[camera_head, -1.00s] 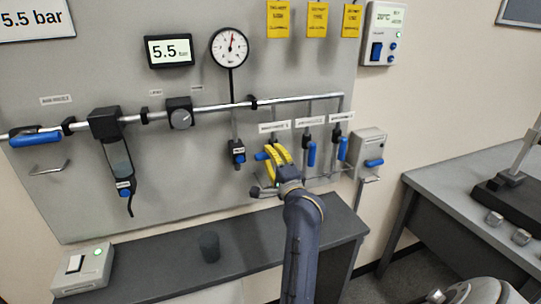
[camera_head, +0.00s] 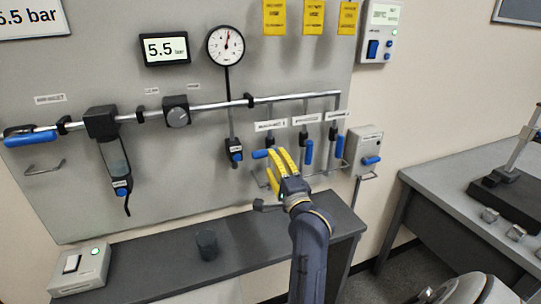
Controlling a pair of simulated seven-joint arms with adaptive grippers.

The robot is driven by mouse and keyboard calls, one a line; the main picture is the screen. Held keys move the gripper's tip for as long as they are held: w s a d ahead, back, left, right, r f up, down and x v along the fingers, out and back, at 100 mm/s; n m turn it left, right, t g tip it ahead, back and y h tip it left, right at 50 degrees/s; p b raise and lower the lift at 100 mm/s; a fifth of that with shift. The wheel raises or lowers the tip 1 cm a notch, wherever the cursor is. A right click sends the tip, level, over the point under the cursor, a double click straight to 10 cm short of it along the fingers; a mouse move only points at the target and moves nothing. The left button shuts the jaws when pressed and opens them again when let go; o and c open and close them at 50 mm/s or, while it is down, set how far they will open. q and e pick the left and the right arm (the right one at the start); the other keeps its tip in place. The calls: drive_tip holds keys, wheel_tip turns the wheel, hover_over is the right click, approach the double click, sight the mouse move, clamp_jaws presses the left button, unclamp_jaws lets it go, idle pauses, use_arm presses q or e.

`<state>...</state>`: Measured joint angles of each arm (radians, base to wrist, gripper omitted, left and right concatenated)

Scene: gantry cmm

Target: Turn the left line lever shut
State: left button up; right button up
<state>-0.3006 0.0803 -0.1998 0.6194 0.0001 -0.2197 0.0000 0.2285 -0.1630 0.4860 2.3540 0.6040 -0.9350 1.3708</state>
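The left line lever (camera_head: 261,154) is a blue handle on the leftmost of three drop lines. It lies level, pointing left, crosswise to its vertical pipe. The middle line lever (camera_head: 309,152) and right line lever (camera_head: 340,147) hang down along their pipes. My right gripper (camera_head: 278,160), with yellow fingers, is just right of and below the left lever, in front of its pipe. It hides part of that valve. I see no lever between the fingers, and their gap is unclear. My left gripper is not in view.
A pressure display (camera_head: 165,49) reads 5.5 bar, beside a round gauge (camera_head: 226,45). A main pipe (camera_head: 210,107) crosses the panel. A dark cup (camera_head: 207,244) stands on the shelf (camera_head: 248,236) below. A grey table (camera_head: 450,190) stands at right.

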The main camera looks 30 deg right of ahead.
drive_tip(key=v, duration=0.7)
idle(0.4)
